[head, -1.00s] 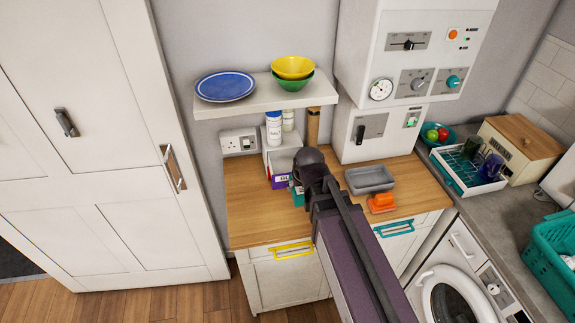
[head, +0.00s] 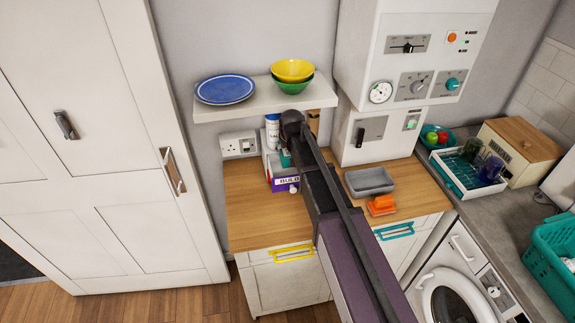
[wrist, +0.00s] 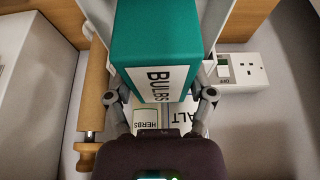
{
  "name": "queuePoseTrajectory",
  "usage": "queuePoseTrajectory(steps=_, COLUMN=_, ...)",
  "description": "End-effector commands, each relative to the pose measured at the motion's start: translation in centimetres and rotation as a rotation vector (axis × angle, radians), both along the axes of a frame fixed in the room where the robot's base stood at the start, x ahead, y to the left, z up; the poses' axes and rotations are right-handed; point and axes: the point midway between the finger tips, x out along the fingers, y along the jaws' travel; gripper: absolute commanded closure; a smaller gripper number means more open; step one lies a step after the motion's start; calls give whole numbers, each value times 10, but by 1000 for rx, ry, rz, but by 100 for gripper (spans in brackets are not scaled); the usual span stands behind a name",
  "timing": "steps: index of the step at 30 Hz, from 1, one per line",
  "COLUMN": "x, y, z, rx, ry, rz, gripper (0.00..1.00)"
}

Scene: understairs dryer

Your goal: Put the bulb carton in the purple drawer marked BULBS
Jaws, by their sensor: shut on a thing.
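The bulb carton, a teal box with a white BULBS label (wrist: 158,45), is gripped between the two fingers of my gripper (wrist: 160,97) in the wrist view. In the head view a small teal part of the carton (head: 285,158) shows beside my gripper, just above the purple drawer. The purple drawer (head: 286,185) with a white label and pale knob sits low at the front of a small white unit on the wooden worktop. My arm hides its right part, and I cannot tell for sure how far it is open.
Jars labelled HERBS (wrist: 147,118) and SALT (wrist: 185,112) stand behind the carton. A shelf (head: 225,108) with a blue plate and bowls overhangs the unit. A wooden rolling pin (wrist: 95,90) and a socket (wrist: 240,77) are close by. A grey tray (head: 370,181) and orange item (head: 381,205) lie right.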

Motion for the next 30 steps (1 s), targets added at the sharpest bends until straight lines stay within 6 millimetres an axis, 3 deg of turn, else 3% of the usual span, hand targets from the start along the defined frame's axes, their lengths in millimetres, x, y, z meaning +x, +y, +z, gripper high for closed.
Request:
queuePoseTrajectory(steps=3, x=-2, y=-1, z=-18, rx=0, ry=1, rz=0, gripper=86)
queuePoseTrajectory(steps=9, x=-3, y=-1, z=-31, rx=-1, ry=2, rz=0, gripper=86)
queuePoseTrajectory(steps=23, x=-2, y=0, z=-32, rx=0, ry=1, rz=0, gripper=87)
queuePoseTrajectory(steps=30, x=-2, y=0, z=-43, rx=0, ry=1, rz=0, gripper=87)
